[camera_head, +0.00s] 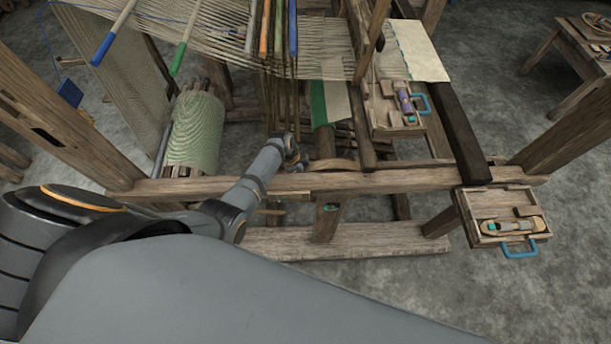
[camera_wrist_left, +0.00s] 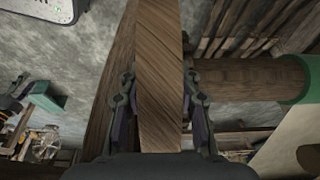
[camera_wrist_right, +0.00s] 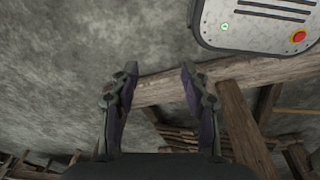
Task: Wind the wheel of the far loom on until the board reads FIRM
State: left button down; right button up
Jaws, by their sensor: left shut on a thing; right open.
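My left gripper (camera_head: 296,160) reaches over the front beam of the loom in the head view. In the left wrist view the left gripper (camera_wrist_left: 158,88) is shut on a wooden bar (camera_wrist_left: 160,60), with a finger on each side. I cannot tell whether this bar belongs to the wheel. A curved wooden piece (camera_head: 335,165), possibly the wheel's rim, shows just right of the gripper in the head view. My right gripper (camera_wrist_right: 160,75) is open and empty in the right wrist view, and is not seen in the head view. No board with readable lettering shows.
A roller of pale green warp (camera_head: 195,130) stands left of my left arm. Coloured rods (camera_head: 278,30) hang above. Trays with shuttles (camera_head: 503,225) (camera_head: 398,115) sit to the right. A stool (camera_head: 572,60) stands far right. Wooden timbers (camera_wrist_right: 220,75) lie beyond my right gripper.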

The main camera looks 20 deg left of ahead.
pick_arm(q)
jog(key=c, duration=1.4)
grip_release()
jog(key=o, duration=0.5)
jog(key=shift+c, duration=0.2)
jog(key=shift+d, duration=0.1)
jog(key=shift+r, duration=0.2)
jog(key=v, duration=1.1)
jog(key=shift+r, duration=0.35)
pick_arm(e)
jog(key=shift+s, duration=0.5)
pick_arm(q)
jog(key=shift+s, duration=0.1)
